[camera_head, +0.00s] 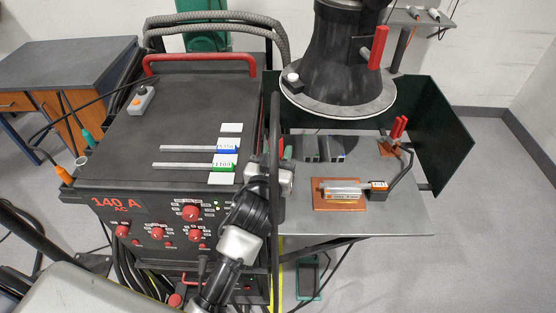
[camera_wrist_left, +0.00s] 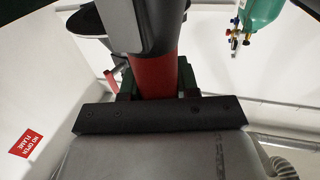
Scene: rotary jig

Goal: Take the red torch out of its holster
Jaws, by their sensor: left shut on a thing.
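My left gripper (camera_head: 279,166) is at the right side of the welding machine, beside the grey worktable. It is shut on the red torch, whose red handle (camera_wrist_left: 155,76) shows between the fingers in the left wrist view. In the head view only a small red part of it (camera_head: 287,149) shows past the gripper. I cannot make out the holster, so I cannot tell whether the torch is still in it. My right gripper is not in view.
The welding machine (camera_head: 150,150) stands left of the worktable (camera_head: 400,215). A dark green screen (camera_head: 440,125) bounds the right.

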